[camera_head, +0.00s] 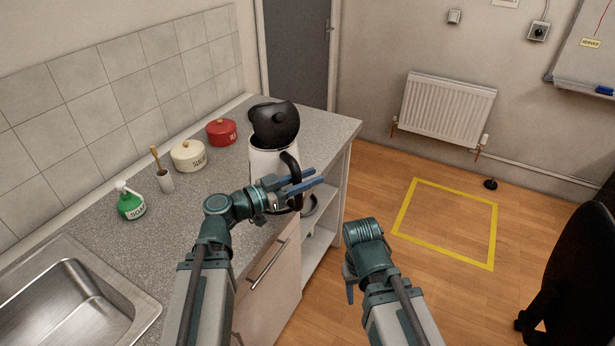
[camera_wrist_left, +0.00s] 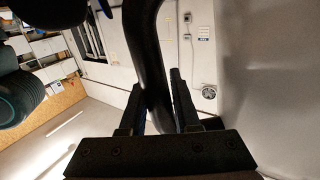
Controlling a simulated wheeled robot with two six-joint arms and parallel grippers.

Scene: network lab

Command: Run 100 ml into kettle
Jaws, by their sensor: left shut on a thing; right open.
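The kettle (camera_head: 267,163) has a white body, a black handle and a raised black lid (camera_head: 274,124), which stands open. It is near the right end of the grey counter. My left gripper (camera_head: 299,188) is at the kettle's handle. In the left wrist view the black handle (camera_wrist_left: 148,60) runs between the fingers of my left gripper (camera_wrist_left: 160,115), shut on it. Whether the kettle touches the counter is hard to tell. My right gripper (camera_head: 350,290) is low, right of the counter, mostly hidden behind its wrist. No tap shows, and the kettle's inside is hidden.
A steel sink (camera_head: 122,300) is set in the counter at lower left. A green soap bottle (camera_head: 131,204), a brush holder (camera_head: 165,181), a cream pot (camera_head: 188,157) and a red pot (camera_head: 221,132) stand along the wall. The counter (camera_head: 185,227) between sink and kettle is clear.

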